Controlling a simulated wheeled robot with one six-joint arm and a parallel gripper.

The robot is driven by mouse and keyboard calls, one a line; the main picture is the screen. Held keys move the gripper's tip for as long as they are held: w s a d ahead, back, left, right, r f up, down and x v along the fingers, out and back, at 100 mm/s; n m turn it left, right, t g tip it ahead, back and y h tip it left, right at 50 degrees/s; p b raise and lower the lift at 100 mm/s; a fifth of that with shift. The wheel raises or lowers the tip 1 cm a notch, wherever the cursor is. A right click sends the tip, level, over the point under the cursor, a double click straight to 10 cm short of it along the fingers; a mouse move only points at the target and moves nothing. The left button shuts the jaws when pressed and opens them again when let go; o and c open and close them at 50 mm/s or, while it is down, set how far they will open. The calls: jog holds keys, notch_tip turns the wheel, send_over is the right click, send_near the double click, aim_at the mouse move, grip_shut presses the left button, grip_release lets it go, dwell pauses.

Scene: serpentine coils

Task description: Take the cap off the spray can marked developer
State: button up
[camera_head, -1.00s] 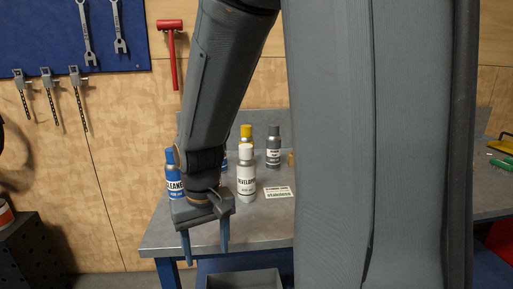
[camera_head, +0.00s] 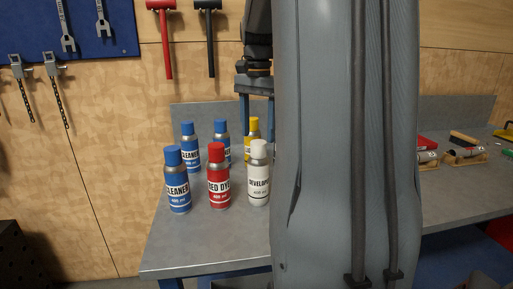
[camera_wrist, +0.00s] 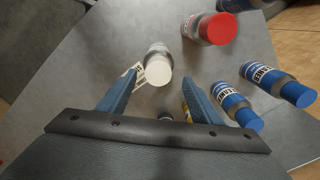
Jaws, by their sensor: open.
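The developer can (camera_head: 258,185) is white with a white cap (camera_head: 259,149) and stands upright on the bench, partly hidden by my arm at its right edge. Its cap is on. My gripper (camera_head: 257,124) is open and empty, pointing down. In the head view it appears above or behind the developer can, in front of the yellow-capped can. In the wrist view the developer's white cap (camera_wrist: 157,73) shows between the fingertips (camera_wrist: 161,79). The fingers do not visibly touch it, and their height over it is hard to tell.
A red dye can (camera_head: 219,180) stands close to the left of the developer. Several blue-capped cans, including a cleaner (camera_head: 177,185), and a yellow-capped can (camera_head: 253,126) stand nearby. The bench (camera_head: 200,250) is clear at the front. Small items (camera_head: 465,155) lie at the right.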

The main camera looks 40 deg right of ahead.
aim_at(259, 141)
jog(key=f, duration=0.2)
jog(key=f+p, duration=0.1)
jog(key=shift+s+f, duration=0.25)
jog(key=shift+f, duration=0.7)
jog(key=c, duration=1.1)
